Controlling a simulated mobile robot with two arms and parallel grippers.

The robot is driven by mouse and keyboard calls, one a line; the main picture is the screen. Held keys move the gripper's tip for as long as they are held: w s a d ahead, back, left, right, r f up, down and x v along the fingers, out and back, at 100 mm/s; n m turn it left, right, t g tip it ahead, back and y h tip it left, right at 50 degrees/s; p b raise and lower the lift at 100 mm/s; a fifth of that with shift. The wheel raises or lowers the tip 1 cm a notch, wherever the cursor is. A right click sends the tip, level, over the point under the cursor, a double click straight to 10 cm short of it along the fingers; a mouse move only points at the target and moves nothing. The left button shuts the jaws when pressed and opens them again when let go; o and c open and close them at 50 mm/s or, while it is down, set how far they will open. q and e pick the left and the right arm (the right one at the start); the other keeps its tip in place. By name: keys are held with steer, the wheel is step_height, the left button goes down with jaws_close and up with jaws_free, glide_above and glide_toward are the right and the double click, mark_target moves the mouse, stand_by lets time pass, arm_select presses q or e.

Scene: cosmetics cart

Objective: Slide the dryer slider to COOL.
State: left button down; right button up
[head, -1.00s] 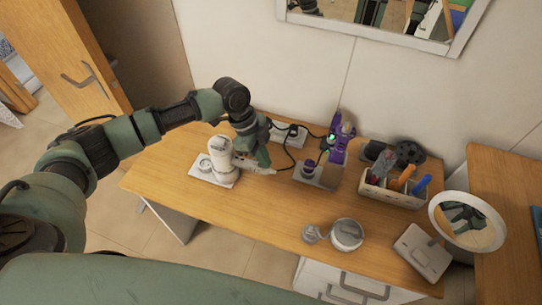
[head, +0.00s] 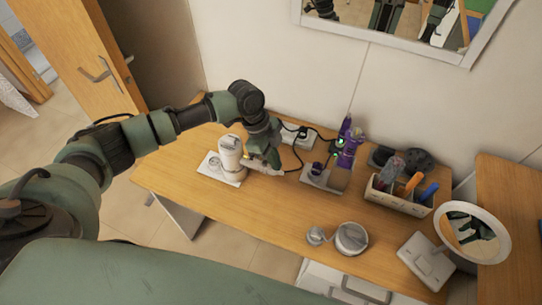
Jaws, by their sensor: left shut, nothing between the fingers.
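A purple device (head: 349,147) with a small green light stands upright at the back of the wooden table, by a grey stand (head: 333,180) with a dark purple round part. It may be the dryer; I cannot make out a slider or its marks. A white upright cylinder (head: 230,152) stands on a white plate (head: 211,169) to the left. My left gripper (head: 277,170) is shut and empty, just right of the cylinder and left of the grey stand. Whether it touches the cylinder is unclear. My right gripper is out of view.
Dark cords run from a white socket box (head: 299,137) behind my left gripper. A divided organizer (head: 398,197) with tools, a round mirror (head: 472,234) and a silver round container (head: 350,238) stand to the right. The front middle of the table (head: 262,212) is clear.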

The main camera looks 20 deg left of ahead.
arm_select(q)
steer(key=d+r+b+v, duration=0.1)
steer(key=d+b+v, duration=0.15)
steer(key=v, duration=0.65)
steer(key=s+d+f+n+t+h, duration=0.15)
steer(key=s+d+f+n, duration=0.25)
steer(key=s+d+f, duration=0.6)
steer(key=s+a+n+t+y, duration=0.2)
steer(key=s+a+n+y, duration=0.3)
steer(key=s+a+n, duration=0.8)
steer(key=s+f+g+b, duration=0.1)
steer(key=s+f, duration=0.1)
steer(key=f, duration=1.4)
steer(key=s+f+g+b, duration=0.1)
steer(key=s+f, duration=0.1)
steer(key=f, duration=1.3)
steer(key=s+a+f+m+b, duration=0.1)
steer(key=s+a+f, duration=0.2)
steer(key=s+f, duration=1.2)
steer(key=shift+s+f, duration=0.2)
steer(key=shift+f, duration=0.1)
